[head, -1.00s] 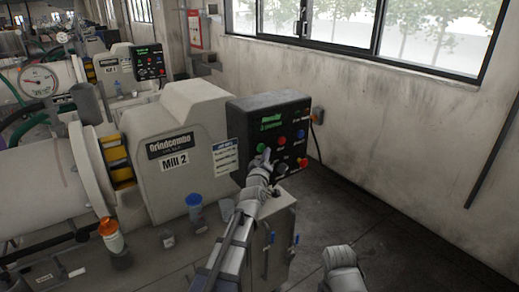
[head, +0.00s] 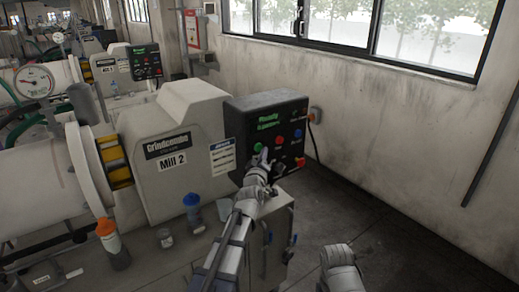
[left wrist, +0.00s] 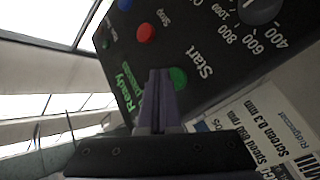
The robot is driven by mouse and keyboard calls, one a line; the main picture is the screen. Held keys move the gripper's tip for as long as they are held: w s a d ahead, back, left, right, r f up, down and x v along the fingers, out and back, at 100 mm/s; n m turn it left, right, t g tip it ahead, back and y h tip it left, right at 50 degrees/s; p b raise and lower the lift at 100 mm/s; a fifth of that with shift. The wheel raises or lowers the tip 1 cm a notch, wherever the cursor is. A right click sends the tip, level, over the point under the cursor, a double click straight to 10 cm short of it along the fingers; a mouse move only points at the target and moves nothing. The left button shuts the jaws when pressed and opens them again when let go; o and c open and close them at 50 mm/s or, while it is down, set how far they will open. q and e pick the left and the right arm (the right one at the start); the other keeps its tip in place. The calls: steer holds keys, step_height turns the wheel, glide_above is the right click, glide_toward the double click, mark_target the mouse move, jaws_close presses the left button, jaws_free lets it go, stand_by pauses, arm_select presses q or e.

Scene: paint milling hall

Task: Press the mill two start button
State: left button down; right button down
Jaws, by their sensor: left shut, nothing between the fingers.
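Mill 2 (head: 185,160) stands at the left centre, with its black control panel (head: 236,112) on its right end. The green Start button (head: 258,148) shows on the panel's lower left. In the left wrist view the green button (left wrist: 178,78) lies beside the fingertips, with "Start" printed by it. My left gripper (head: 264,155) is shut and empty, its tips right in front of the panel by the green button. In the left wrist view the closed fingers (left wrist: 160,78) overlap the button's edge; I cannot tell whether they touch it. My right gripper's fingers do not show.
A red Stop button (head: 279,141), a blue button (head: 297,135) and a dial (left wrist: 258,8) are close by on the panel. The small display reads "Ready". Bottles with blue (head: 192,205) and orange (head: 112,242) caps stand in front of the mill. Floor to the right is clear.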

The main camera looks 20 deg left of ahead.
arm_select(q)
steer(key=shift+w, duration=0.1)
stand_by(0.7)
steer(key=shift+w+a, duration=0.2)
steer(key=shift+a, duration=0.15)
steer(key=shift+w+a, duration=0.3)
steer(key=shift+a, duration=0.05)
stand_by(0.8)
steer(key=shift+s, duration=0.1)
steer(key=shift+s+d, duration=0.5)
steer(key=shift+d, duration=0.2)
steer(key=shift+s+d, duration=0.8)
steer(key=shift+d, duration=0.2)
steer(key=shift+s+d, duration=0.75)
steer(key=shift+d, duration=0.25)
